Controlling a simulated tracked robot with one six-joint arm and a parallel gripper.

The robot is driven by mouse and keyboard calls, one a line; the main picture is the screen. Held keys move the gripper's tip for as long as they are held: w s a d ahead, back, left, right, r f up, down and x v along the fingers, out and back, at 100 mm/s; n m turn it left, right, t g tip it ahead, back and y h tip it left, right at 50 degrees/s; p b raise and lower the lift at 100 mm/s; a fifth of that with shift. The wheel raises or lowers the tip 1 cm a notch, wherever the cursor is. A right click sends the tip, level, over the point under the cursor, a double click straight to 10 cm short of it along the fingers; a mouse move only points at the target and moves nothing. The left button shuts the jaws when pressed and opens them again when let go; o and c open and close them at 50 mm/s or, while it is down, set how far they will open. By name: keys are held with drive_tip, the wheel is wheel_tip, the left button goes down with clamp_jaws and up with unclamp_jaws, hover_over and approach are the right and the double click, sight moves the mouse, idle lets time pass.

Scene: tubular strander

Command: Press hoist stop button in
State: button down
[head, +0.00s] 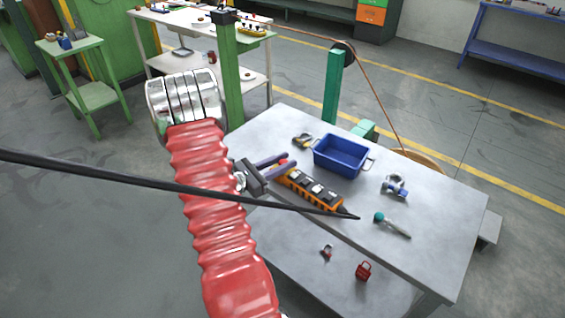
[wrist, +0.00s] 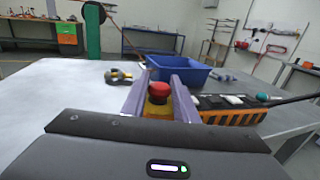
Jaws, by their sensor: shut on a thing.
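The hoist pendant (head: 312,192) is an orange and black box with several dark and pale buttons, at the near side of the grey table. It also shows in the wrist view (wrist: 235,116). The red round stop button (wrist: 159,89) sits on a yellow collar at the pendant's end nearest my gripper. It shows small in the head view (head: 283,162). My gripper (head: 287,163) has its two purple fingers on either side of this end, shut on it. In the wrist view the fingers (wrist: 160,98) flank the button and collar. The button's depth cannot be told.
A blue bin (head: 341,157) stands behind the pendant on the table (head: 440,225). The black cable (head: 130,178) crosses over my arm to the pendant's far end.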

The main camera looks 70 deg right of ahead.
drive_tip(key=shift+f, duration=0.15)
drive_tip(key=c, duration=1.4)
unclamp_jaws()
drive_tip(key=shift+a, duration=0.1)
drive_tip(key=v, duration=1.3)
drive_tip(key=shift+w+a, duration=0.2)
drive_tip(key=shift+a, duration=0.05)
